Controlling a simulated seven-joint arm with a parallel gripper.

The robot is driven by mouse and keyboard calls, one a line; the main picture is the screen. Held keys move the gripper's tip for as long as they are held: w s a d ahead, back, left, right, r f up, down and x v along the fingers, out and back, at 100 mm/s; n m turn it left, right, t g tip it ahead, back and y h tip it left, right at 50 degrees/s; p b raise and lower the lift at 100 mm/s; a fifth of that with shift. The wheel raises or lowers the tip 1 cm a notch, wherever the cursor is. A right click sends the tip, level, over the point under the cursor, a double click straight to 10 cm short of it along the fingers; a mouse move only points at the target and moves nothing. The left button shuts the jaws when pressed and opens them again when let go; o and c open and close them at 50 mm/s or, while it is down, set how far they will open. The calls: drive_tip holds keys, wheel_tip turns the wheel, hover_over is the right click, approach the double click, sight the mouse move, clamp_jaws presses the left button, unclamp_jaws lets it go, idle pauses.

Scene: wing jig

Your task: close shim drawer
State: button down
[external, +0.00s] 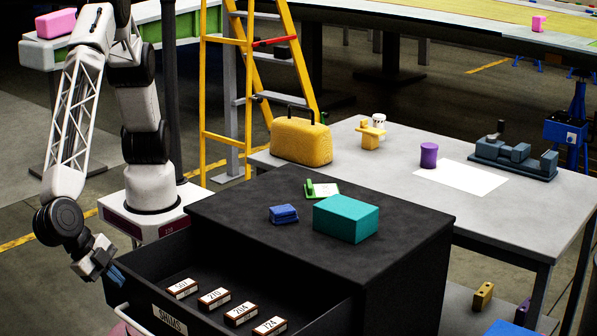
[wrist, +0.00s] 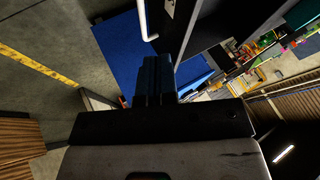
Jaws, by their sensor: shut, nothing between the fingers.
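The shim drawer (external: 140,290) is open, pulled out of the black cabinet (external: 400,265) toward the lower left of the external view. Its front bears a "SHIMS" label (external: 170,319) and a pale handle (external: 121,311), partly cut off by the frame edge. Several labelled shim boxes (external: 241,314) lie inside. My gripper (external: 118,276) is beside the left end of the drawer front, near its top edge. I cannot tell whether it touches. In the wrist view, its dark fingers (wrist: 153,78) are together and empty. A pale bar (wrist: 145,22), apparently the handle, shows above them.
A teal box (external: 346,218), a blue item (external: 283,214) and a green-and-white item (external: 320,190) sit on the cabinet top. A grey table (external: 390,185) behind holds a yellow case (external: 301,141) and other things. A yellow ladder (external: 290,60) stands behind my arm.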

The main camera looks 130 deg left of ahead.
idle(0.4)
approach(172, 310)
drive_tip(key=shift+x, duration=3)
drive_tip(key=shift+f, duration=0.1)
drive_tip(key=a, duration=2.7)
drive_tip(key=shift+a, duration=0.2)
drive_tip(key=shift+d, duration=0.1)
